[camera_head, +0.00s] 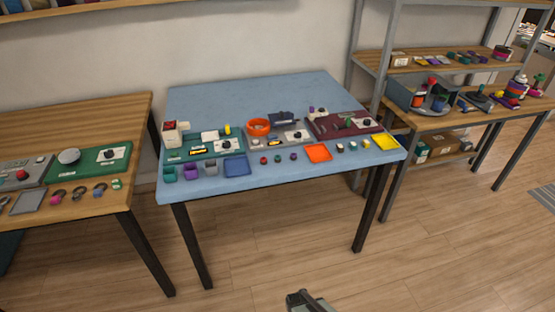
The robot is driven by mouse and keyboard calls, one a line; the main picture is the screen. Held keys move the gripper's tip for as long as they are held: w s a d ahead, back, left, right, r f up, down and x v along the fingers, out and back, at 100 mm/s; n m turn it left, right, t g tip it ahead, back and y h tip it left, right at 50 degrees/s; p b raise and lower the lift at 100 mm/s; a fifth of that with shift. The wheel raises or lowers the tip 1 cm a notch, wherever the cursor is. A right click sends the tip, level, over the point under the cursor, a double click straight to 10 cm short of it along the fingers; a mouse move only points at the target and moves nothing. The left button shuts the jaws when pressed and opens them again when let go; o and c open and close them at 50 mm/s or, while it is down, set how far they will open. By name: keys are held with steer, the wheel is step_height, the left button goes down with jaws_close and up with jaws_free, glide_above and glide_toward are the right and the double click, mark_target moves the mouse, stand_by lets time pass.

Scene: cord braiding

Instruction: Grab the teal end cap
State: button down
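On the blue table (240,100), a small teal-green piece (278,159) stands near the front edge, between a small red piece (263,160) and a small purple piece (293,156). A larger teal open cup or bin (170,174) stands at the front left corner. At this size I cannot tell which of these teal things is the end cap. My gripper (308,301) shows only in part at the bottom edge, low in front of the table and well apart from everything on it. Its fingers are too cut off to read.
Purple (190,171) and grey bins (211,168) stand beside the teal one. Blue (236,166), orange (318,153) and yellow trays (386,142) line the front. Device boards sit behind them. A wooden table (100,110) is left, metal shelving (395,195) right. The table's back is clear.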

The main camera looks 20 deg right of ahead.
steer(key=c, duration=1.8)
jaws_free()
steer(key=o, duration=1)
steer(key=shift+w, duration=0.15)
